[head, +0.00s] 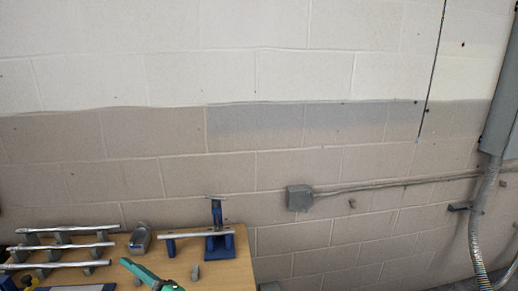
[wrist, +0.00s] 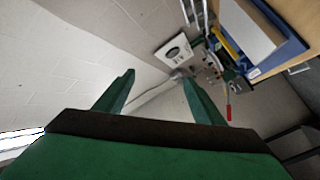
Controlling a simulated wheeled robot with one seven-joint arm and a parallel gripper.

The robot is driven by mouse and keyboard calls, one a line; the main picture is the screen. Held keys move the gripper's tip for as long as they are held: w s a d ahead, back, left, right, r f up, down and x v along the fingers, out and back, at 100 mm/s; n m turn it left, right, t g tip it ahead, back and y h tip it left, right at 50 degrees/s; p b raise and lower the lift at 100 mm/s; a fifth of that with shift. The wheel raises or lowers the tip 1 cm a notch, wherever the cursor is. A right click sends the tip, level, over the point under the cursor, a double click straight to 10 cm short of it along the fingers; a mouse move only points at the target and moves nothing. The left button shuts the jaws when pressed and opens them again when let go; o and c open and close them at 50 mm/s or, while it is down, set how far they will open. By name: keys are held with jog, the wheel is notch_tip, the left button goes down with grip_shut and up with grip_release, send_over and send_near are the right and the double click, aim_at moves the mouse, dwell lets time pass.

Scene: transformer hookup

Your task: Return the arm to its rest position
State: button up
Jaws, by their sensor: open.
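My gripper (wrist: 158,77) shows in the wrist view, with two green fingers spread wide apart and nothing between them. Behind the gap are the pale wall and the grey floor. The fingers touch nothing that I can see. In the head view my arm is not clearly visible. A green item (head: 146,272) lies at the bottom edge over the table there, and I cannot tell whether it is a tool or part of my arm.
In the head view, a wooden table (head: 236,272) at lower left holds metal rails (head: 75,246) and a blue stand (head: 219,240). A grey box (head: 300,198) and conduit are on the wall. In the wrist view, a blue-edged bin (wrist: 284,50) and red-handled tool (wrist: 229,112) are right.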

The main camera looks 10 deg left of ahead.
jog(key=d+f+m+t+h, duration=0.3)
jog(key=d+f+m, duration=0.3)
jog(key=s+d+f+m+t+h, duration=0.1)
jog(key=d+f+m+t+h, duration=0.2)
jog(key=d+f+m, duration=0.3)
jog(key=s+d+f+m+t+h, duration=0.1)
jog(key=d+f+m+t+h, duration=0.3)
jog(key=d+f+m+h, duration=0.1)
jog(key=shift+s+d+f+m, duration=0.1)
jog(key=shift+d+f+m, duration=0.25)
jog(key=shift+m, duration=0.35)
jog(key=shift+s+d+f+m, duration=0.1)
jog(key=shift+d+f+m, duration=0.25)
jog(key=shift+m, duration=0.35)
jog(key=s+d+f+m+g+h, duration=0.1)
jog(key=s+d+f+h, duration=0.2)
jog(key=s+d, duration=0.5)
jog(key=s+d+f+m+h, duration=0.1)
jog(key=s+d+f+h, duration=0.2)
jog(key=s, duration=1.3)
jog(key=shift+d+f+m+g, duration=0.35)
jog(key=shift+d+f, duration=0.95)
jog(key=shift+d, duration=1.55)
jog(key=shift+s, duration=0.1)
